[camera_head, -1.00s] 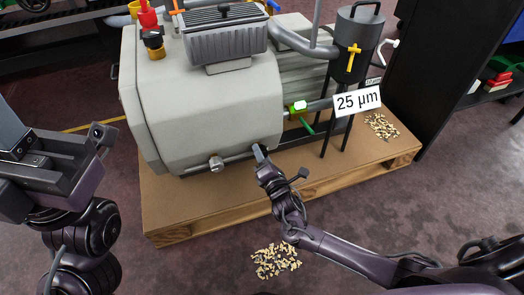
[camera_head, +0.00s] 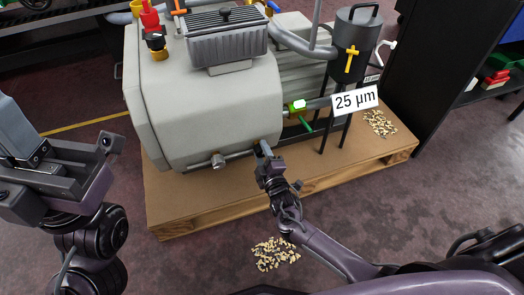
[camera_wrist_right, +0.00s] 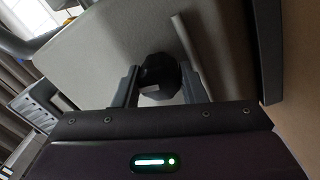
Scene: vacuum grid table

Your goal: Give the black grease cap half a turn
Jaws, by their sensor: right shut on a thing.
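The black grease cap (camera_wrist_right: 160,78) is a dark faceted knob on the grey pump housing (camera_head: 215,120). In the right wrist view it sits between the two fingers of my right gripper (camera_wrist_right: 158,88), which is shut on it. In the head view my right gripper (camera_head: 263,149) reaches to the lower front edge of the housing, and its fingers hide the cap. My left gripper (camera_head: 62,165) hangs at the left, away from the pump; its jaw opening is not clear.
The pump stands on a wooden pallet (camera_head: 190,215). A small metal fitting (camera_head: 217,160) lies left of my right gripper. A dark canister (camera_head: 354,40) and a "25 µm" sign (camera_head: 356,98) stand to the right. Pellet piles lie on the floor (camera_head: 275,254) and pallet (camera_head: 380,124).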

